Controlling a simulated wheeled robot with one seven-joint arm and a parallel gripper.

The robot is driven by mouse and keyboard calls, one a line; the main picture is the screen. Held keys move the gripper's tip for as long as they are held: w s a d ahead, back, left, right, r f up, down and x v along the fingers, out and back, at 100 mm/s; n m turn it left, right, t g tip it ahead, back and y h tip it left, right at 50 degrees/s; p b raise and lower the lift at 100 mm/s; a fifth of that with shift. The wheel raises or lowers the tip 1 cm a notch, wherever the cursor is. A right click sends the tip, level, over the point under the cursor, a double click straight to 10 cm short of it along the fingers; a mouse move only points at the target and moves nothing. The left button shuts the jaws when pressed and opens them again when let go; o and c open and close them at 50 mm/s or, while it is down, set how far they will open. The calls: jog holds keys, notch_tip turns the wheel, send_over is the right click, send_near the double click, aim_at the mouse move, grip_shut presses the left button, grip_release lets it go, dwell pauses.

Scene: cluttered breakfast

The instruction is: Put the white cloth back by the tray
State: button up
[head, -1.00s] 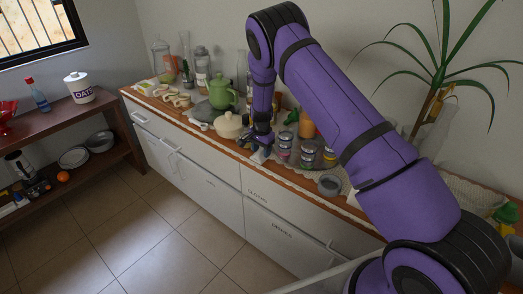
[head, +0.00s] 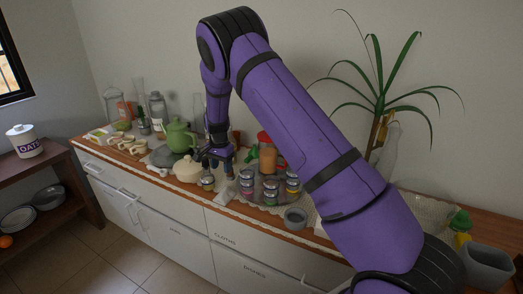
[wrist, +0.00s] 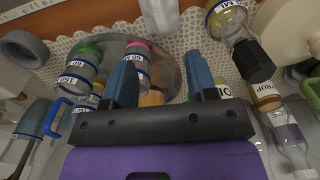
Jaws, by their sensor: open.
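My gripper (head: 218,160) is open and empty, pointing down over the counter beside the jars. In the wrist view its two blue fingers (wrist: 162,78) are apart, above a round shiny tray (wrist: 172,68). I cannot identify the white cloth for sure. A plain white patch (head: 321,229) shows right of the grey cup, partly behind my arm; it may be the cloth.
A cream lidded pot (head: 187,170) and green teapot (head: 180,138) stand left of the gripper. A small jar (head: 208,184) stands near the counter's front edge. The grey cup (head: 295,218) is right of the jars. A lace runner (head: 237,209) covers the counter. Bottles crowd behind.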

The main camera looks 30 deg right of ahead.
jog(key=s+d+r+n+t, duration=0.1)
jog(key=s+r+n, duration=0.1)
jog(key=s+r, duration=0.55)
jog(key=s+r+n+y, duration=0.1)
jog(key=s+r, duration=0.3)
jog(key=r, duration=0.7)
jog(key=s+d+r+n+t, duration=0.1)
jog(key=s+r+n, duration=0.1)
jog(key=s+r, duration=0.5)
jog(key=s+d+r+n+t, duration=0.1)
jog(key=s+r+n, duration=0.2)
jog(key=s, duration=1.1)
jog(key=s+r+n+t+h, duration=0.1)
jog(key=s+r, duration=0.5)
jog(key=s, duration=0.8)
jog(key=shift+s+d+r+n+t, duration=0.35)
jog(key=shift+n+t, duration=0.25)
jog(key=shift+n, duration=0.5)
